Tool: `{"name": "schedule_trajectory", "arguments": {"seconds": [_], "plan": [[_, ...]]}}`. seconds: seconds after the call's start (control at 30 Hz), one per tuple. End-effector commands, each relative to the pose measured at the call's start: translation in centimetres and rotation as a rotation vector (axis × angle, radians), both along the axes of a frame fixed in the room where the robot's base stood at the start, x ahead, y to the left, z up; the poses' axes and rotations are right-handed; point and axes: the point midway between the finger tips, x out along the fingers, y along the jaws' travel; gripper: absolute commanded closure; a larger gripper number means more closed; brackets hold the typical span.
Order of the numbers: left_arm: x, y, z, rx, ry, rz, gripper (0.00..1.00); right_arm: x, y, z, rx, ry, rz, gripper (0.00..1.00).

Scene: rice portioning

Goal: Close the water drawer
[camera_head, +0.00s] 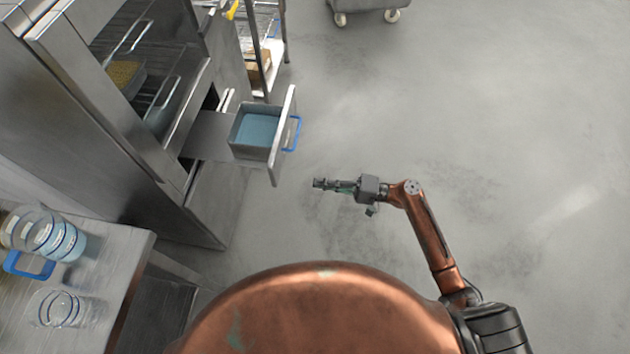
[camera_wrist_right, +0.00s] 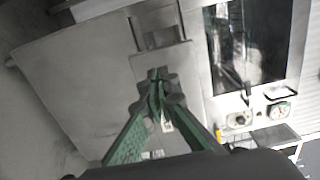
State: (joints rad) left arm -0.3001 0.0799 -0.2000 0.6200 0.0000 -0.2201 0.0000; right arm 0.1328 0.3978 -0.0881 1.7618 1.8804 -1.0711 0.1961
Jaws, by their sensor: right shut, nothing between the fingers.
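The water drawer (camera_head: 285,135) stands pulled out from the steel cabinet in the head view. It has a blue handle (camera_head: 292,133) on its front and holds a metal bin of blue water (camera_head: 257,130). My right gripper (camera_head: 318,183) is shut and empty, to the right of and nearer than the drawer front, apart from it. In the right wrist view the green fingers (camera_wrist_right: 156,82) meet at their tips in front of the steel cabinet. My left gripper is not in view.
A steel table (camera_head: 110,262) at the lower left holds clear containers (camera_head: 65,238), some with blue bands. The cabinet (camera_head: 75,110) fills the upper left. A shelf rack (camera_head: 262,45) stands beyond it and a wheeled cart (camera_head: 368,4) at the top. The grey floor to the right is clear.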

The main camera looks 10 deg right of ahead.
Motion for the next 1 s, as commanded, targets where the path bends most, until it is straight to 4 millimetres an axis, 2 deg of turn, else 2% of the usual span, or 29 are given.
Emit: {"name": "schedule_trajectory", "arguments": {"seconds": [0.3, 0.5, 0.7, 1.0], "plan": [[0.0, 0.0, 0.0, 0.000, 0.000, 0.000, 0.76, 2.1, 6.5, 0.0, 0.002, -0.001, 0.001, 1.00], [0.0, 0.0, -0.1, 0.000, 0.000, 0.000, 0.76, 3.1, 9.5, 0.0, 0.001, 0.000, 0.000, 1.00], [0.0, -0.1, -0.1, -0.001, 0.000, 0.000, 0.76, 3.6, 11.0, -0.1, 0.000, 0.001, -0.001, 1.00], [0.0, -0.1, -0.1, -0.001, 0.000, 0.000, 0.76, 3.6, 11.1, -0.1, -0.001, 0.001, -0.001, 1.00]]}}
